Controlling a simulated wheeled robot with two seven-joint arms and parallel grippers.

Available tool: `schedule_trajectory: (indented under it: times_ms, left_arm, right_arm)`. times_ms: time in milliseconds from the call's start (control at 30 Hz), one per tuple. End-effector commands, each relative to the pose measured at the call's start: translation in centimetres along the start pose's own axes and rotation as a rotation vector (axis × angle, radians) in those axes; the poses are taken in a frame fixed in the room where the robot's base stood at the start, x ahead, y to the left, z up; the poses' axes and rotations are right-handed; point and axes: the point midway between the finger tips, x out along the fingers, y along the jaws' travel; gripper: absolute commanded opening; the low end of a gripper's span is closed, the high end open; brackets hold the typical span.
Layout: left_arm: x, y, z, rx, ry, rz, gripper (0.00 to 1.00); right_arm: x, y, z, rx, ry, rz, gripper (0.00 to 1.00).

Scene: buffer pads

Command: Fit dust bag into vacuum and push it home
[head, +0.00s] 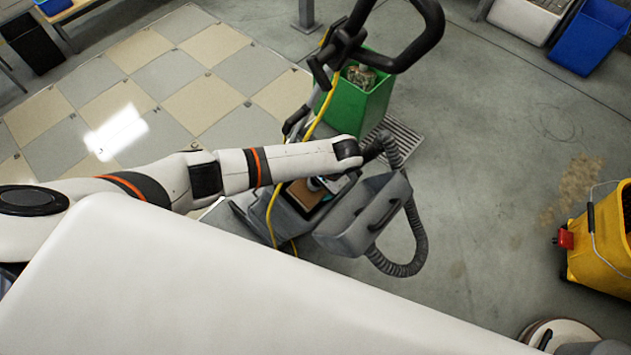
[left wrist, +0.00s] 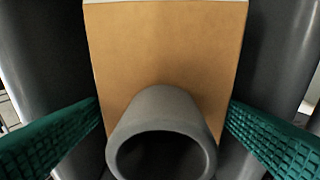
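The vacuum (head: 268,219) stands on the floor with its grey lid (head: 361,220) swung open to the right. The brown card of the dust bag (head: 304,194) shows in its open compartment, partly hidden by my left arm. In the left wrist view the card (left wrist: 165,45) lies between grey walls, with a round grey pipe mouth (left wrist: 162,140) in front of its lower part. My left gripper (left wrist: 164,103) is open, one green pad on each side of the card and pipe. I cannot tell whether the pads touch the card. My right gripper is out of view.
A grey hose (head: 412,240) loops right of the lid, and a yellow cord (head: 273,207) hangs along the handle. A green bin (head: 363,105) stands behind the vacuum. A yellow bucket (head: 603,240) is at the right; the floor between is clear.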

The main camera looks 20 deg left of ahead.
Motion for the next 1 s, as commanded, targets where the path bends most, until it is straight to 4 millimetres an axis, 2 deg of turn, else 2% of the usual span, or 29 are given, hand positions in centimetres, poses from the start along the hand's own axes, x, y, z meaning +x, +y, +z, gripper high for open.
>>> schedule_trajectory:
  times_ms: [367, 467, 800, 1000]
  left_arm:
    - [-0.5, -0.6, -0.1, 0.005, -0.001, -0.011, 1.0]
    - [-1.9, -0.6, 0.0, 0.006, -0.004, -0.014, 1.0]
    - [-9.0, -0.1, 0.0, 0.001, -0.006, -0.008, 1.0]
    - [-11.4, 0.1, 0.0, -0.002, -0.004, -0.003, 1.0]
  right_arm:
    - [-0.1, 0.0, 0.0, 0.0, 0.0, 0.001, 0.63]
    - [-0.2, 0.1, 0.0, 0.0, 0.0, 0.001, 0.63]
    - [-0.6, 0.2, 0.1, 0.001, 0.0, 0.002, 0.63]
    - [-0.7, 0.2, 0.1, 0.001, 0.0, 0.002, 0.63]
